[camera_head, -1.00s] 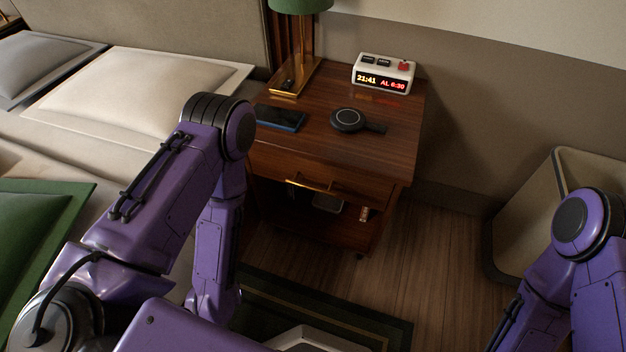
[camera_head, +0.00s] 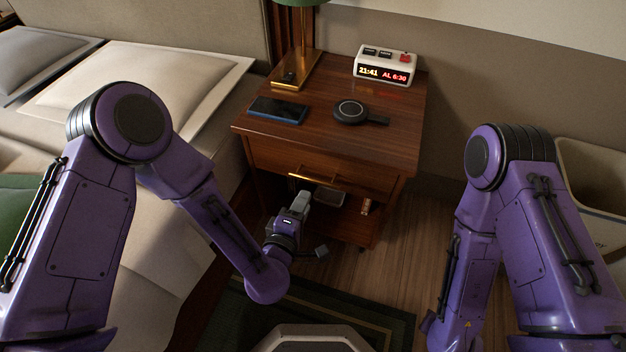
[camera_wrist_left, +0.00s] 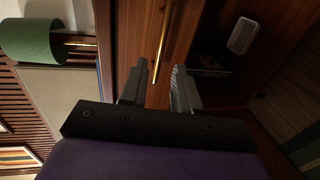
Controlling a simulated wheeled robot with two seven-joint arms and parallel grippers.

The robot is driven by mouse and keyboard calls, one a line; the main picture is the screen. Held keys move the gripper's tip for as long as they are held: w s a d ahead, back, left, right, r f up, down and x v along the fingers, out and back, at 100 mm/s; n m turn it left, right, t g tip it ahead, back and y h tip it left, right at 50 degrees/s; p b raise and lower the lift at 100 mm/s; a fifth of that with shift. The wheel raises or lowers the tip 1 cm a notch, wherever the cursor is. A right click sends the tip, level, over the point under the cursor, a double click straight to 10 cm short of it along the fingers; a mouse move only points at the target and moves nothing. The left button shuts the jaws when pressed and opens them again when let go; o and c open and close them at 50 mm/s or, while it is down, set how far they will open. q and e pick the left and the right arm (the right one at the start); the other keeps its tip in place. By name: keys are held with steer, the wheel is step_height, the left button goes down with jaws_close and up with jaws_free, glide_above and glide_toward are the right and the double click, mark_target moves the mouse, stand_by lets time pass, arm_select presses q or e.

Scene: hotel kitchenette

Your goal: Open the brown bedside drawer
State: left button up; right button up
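The brown bedside drawer (camera_head: 270,155) is in the wooden nightstand, its front flush, so it looks shut. Its brass bar handle (camera_head: 312,180) runs along the front; in the left wrist view the handle (camera_wrist_left: 163,35) runs toward the gap between my fingertips. My left gripper (camera_head: 302,200) is just in front of and below the handle, partly seen from above. In the left wrist view my left gripper (camera_wrist_left: 158,75) has its two fingers apart with nothing gripped; whether the handle lies between them in depth is unclear. My right gripper is out of view; only its arm shows.
On the nightstand top (camera_head: 330,145) are a phone (camera_head: 278,110), a round charger (camera_head: 350,112), an alarm clock (camera_head: 385,67) and a lamp (camera_head: 296,70). An open shelf with small items is below the drawer. The bed (camera_head: 130,80) is left, a bin (camera_head: 590,185) right.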

mark_target(315, 180)
arm_select(q)
steer(key=b+x, duration=0.1)
steer(key=x, duration=0.9)
steer(key=shift+a+f, duration=0.1)
jaws_close()
